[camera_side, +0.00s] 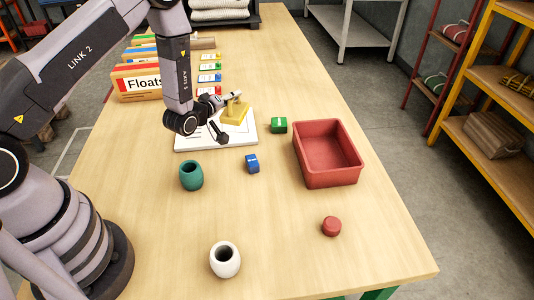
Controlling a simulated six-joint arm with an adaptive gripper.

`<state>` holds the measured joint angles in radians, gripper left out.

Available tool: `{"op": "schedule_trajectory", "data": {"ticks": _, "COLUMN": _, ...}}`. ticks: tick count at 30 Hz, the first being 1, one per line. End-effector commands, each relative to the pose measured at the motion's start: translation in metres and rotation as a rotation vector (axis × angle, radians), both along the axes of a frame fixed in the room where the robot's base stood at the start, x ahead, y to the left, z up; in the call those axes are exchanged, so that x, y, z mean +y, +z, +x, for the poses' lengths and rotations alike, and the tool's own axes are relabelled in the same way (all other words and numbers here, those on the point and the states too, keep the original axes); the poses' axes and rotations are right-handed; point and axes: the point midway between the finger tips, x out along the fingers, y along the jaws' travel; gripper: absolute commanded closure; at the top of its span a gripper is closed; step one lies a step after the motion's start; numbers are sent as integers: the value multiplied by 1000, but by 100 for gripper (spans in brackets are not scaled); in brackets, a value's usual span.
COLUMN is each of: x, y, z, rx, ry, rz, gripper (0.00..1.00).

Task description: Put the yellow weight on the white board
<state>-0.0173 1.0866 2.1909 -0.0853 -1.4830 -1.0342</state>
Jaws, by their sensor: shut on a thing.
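The yellow weight (236,113) is a small block at the white board, near the board's upper right part. The white board (190,142) lies flat on the table, with dark markings on it partly hidden by my arm. My gripper (229,102) is shut on the yellow weight, reaching it from the left. I cannot tell whether the weight's underside touches the board or hangs just above it.
A blue block (252,163), teal pot (191,176), white pot (225,260) and red round piece (331,226) are nearer. The "Floats" box (137,84) and colored cards (209,78) are behind.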

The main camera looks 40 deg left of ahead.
Motion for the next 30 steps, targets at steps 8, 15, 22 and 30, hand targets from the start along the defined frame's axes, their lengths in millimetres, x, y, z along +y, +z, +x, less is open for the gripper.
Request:
{"op": "schedule_trajectory", "data": {"ticks": 8, "x": 72, "y": 9, "z": 1, "rx": -6, "ry": 326, "rz": -2, "gripper": 100}}
{"op": "schedule_trajectory", "data": {"ticks": 15, "x": 87, "y": -10, "z": -2, "rx": -1, "ry": 396, "rz": 0, "gripper": 100}}
{"op": "schedule_trajectory", "data": {"ticks": 22, "x": 86, "y": -34, "z": -2, "rx": -3, "ry": 394, "rz": 0, "gripper": 100}}
{"op": "schedule_trajectory", "data": {"ticks": 30, "x": 86, "y": -65, "z": -2, "rx": -2, "ry": 393, "rz": 0, "gripper": 100}}
